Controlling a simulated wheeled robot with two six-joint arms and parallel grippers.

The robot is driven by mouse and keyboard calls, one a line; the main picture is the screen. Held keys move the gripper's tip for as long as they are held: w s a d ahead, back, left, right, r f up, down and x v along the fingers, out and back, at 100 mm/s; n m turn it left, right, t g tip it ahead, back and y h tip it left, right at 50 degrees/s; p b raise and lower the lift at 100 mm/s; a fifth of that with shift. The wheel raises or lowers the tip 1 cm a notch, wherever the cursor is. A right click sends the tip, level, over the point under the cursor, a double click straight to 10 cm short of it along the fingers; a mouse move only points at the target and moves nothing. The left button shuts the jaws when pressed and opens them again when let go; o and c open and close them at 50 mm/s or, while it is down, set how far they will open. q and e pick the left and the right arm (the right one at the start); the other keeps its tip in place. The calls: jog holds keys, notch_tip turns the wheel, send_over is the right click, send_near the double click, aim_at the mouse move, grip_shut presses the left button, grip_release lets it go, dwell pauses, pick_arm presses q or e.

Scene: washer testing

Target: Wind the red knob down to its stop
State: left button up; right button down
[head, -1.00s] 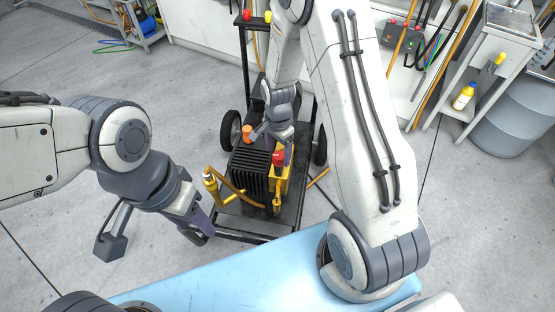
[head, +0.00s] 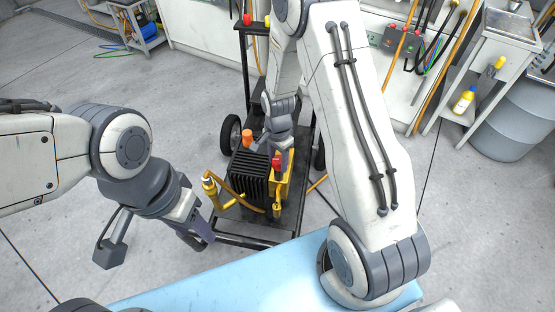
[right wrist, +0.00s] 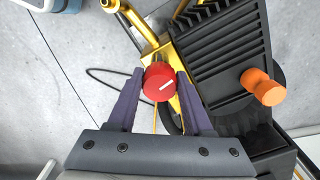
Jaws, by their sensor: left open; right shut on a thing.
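The red knob (head: 277,161) sits on top of the yellow pump body (head: 284,186) of the washer on the black cart. My left gripper (head: 198,238) is open and empty, in front and left of the cart.
An orange cap (head: 247,137) stands beside the black finned block (head: 247,174). A yellow spray lance (head: 210,190) with a hose is at the cart's left front. A light blue surface (head: 215,278) lies in front. Open floor (head: 60,120) is to the left.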

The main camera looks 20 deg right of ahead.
jog(key=n+p, duration=0.2)
jog(key=n, duration=0.1)
jog(key=shift+s+r+p, duration=0.1)
jog(key=shift+r+p, duration=0.1)
jog(key=shift+p, duration=0.2)
jog(key=n+p, duration=0.3)
jog(key=n, duration=0.1)
jog(key=shift+n, duration=0.3)
jog(key=n+p, duration=0.2)
jog(key=n, duration=0.2)
jog(key=shift+d+p, duration=0.15)
jog(key=shift+p, duration=0.25)
jog(key=shift+f+n+p, duration=0.15)
jog(key=shift+n+p, duration=0.75)
jog(key=shift+n, duration=1.4)
jog(key=shift+c, duration=1.5)
grip_release()
jog(key=shift+s, duration=0.1)
